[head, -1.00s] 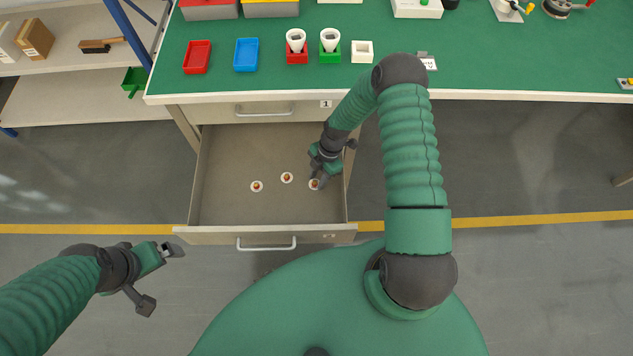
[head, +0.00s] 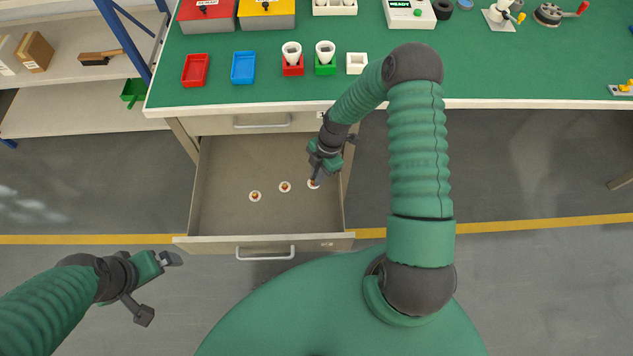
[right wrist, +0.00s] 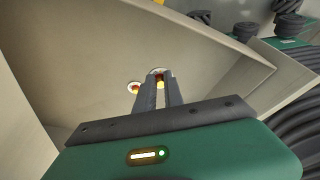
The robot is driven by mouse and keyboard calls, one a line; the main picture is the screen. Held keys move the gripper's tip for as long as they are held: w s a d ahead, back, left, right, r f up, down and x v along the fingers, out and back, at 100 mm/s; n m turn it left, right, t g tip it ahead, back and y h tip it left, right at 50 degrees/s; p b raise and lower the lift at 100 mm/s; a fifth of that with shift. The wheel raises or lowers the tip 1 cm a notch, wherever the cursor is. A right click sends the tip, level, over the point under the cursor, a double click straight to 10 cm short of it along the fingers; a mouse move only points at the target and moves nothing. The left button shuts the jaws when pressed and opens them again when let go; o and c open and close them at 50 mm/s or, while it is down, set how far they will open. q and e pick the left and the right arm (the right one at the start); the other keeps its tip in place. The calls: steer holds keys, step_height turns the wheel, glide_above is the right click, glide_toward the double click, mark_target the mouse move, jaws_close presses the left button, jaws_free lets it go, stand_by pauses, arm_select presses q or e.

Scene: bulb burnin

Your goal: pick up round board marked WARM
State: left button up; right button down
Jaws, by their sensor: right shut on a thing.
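Three small round white boards with orange-brown centres are in the open drawer: a left one (head: 255,196), a middle one (head: 285,187) and a right one (head: 313,184). Their markings are too small to read. My right gripper (head: 315,178) reaches down into the drawer and is shut on the right board. In the right wrist view, the fingers (right wrist: 158,92) hold that board (right wrist: 158,72) at its centre, and another board (right wrist: 134,87) lies beside it. I cannot tell whether the held board is off the drawer floor. My left gripper (head: 160,287) is open and empty, left of the drawer.
The drawer (head: 225,180) has walls close to the right gripper. Above it is the green bench (head: 480,70) with a red tray (head: 195,70), a blue tray (head: 244,67), bulbs in red and green holders, and a white square holder (head: 356,63). A shelf stands at left.

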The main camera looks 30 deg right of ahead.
step_height(320, 180, up, 4)
steer(key=shift+a+f+p, duration=0.1)
steer(key=shift+p, duration=0.5)
steer(key=shift+r+p, duration=1.5)
steer(key=shift+r, duration=0.2)
